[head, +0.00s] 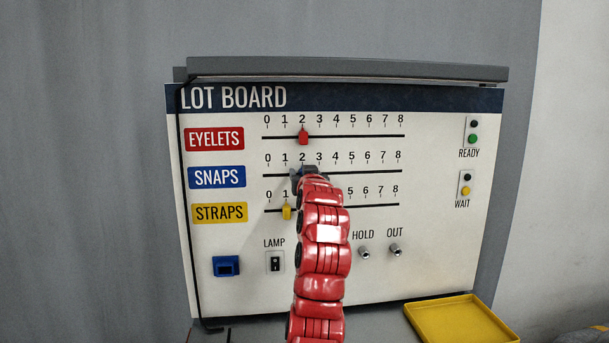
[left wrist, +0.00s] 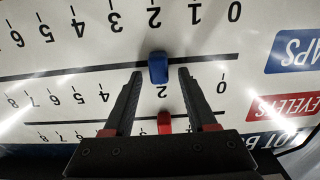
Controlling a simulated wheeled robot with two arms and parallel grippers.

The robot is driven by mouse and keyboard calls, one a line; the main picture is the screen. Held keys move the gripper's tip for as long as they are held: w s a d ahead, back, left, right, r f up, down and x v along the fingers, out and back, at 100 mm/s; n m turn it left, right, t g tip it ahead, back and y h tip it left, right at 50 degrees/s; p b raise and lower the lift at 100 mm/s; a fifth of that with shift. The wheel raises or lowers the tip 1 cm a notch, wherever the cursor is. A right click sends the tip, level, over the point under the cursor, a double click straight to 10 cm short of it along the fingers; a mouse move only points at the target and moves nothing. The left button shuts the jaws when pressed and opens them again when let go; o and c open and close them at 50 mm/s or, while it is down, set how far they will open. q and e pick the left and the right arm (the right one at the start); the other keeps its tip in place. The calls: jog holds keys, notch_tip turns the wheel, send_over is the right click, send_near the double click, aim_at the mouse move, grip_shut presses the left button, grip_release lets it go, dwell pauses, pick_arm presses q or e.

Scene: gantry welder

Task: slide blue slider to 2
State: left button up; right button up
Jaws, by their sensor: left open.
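The blue slider (left wrist: 159,68) sits on the SNAPS rail (left wrist: 212,60), close to the 2 mark of its own scale, in the left wrist view, which shows the board upside down. My left gripper (left wrist: 160,74) is open, with one fingertip on each side of the blue slider and a visible gap to both. In the head view my left gripper (head: 304,173) is at the SNAPS rail just below the 2, and it hides most or all of the blue slider. My right gripper is not in view.
The red slider (head: 303,136) is at 2 on the EYELETS rail above. The yellow slider (head: 287,212) is near 1 on the STRAPS rail below. A lamp switch (head: 275,262) and two knobs sit lower. A yellow tray (head: 462,336) lies at the lower right.

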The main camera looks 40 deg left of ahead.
pick_arm(q)
jog(key=shift+d, duration=0.15)
jog(key=b+v, duration=0.5)
jog(key=v, duration=1.2)
jog(key=shift+s, duration=0.2)
